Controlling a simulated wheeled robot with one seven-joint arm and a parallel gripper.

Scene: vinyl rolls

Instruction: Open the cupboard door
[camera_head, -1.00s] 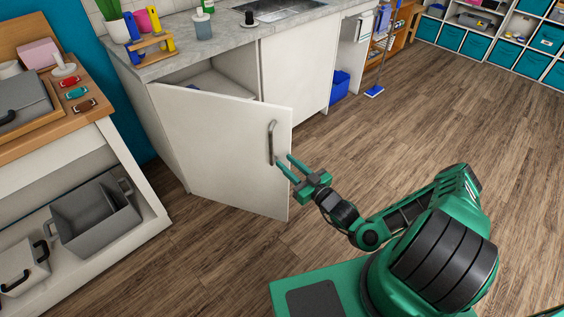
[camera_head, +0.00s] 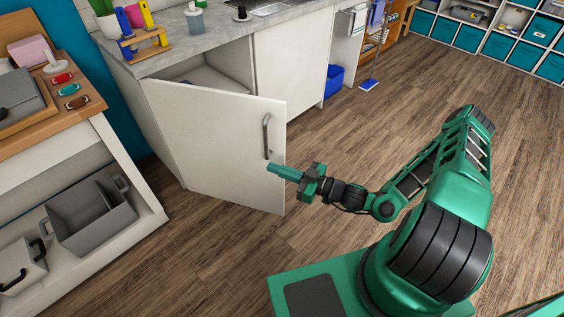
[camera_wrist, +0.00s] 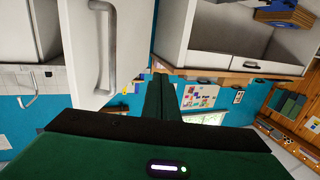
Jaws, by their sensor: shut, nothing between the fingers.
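The white cupboard door (camera_head: 205,140) stands partly open, swung out from the cupboard under the grey counter. Its grey bar handle (camera_head: 266,137) is upright near the free edge. My gripper (camera_head: 271,168) is shut and empty, its fingertips just below the handle, by the door's free edge. In the head view I cannot tell whether they touch the door. In the wrist view the handle (camera_wrist: 103,50) is at the upper left, with the door (camera_wrist: 130,35) around it, and my closed fingers (camera_wrist: 160,95) point past the door's edge. The handle is not between the fingers.
The cupboard inside (camera_head: 215,77) shows above the door. A wooden-topped shelf unit (camera_head: 60,125) with grey bins (camera_head: 95,215) stands at the left. The wooden floor (camera_head: 400,110) to the right is clear. A blue bin (camera_head: 334,80) stands beyond the cupboard.

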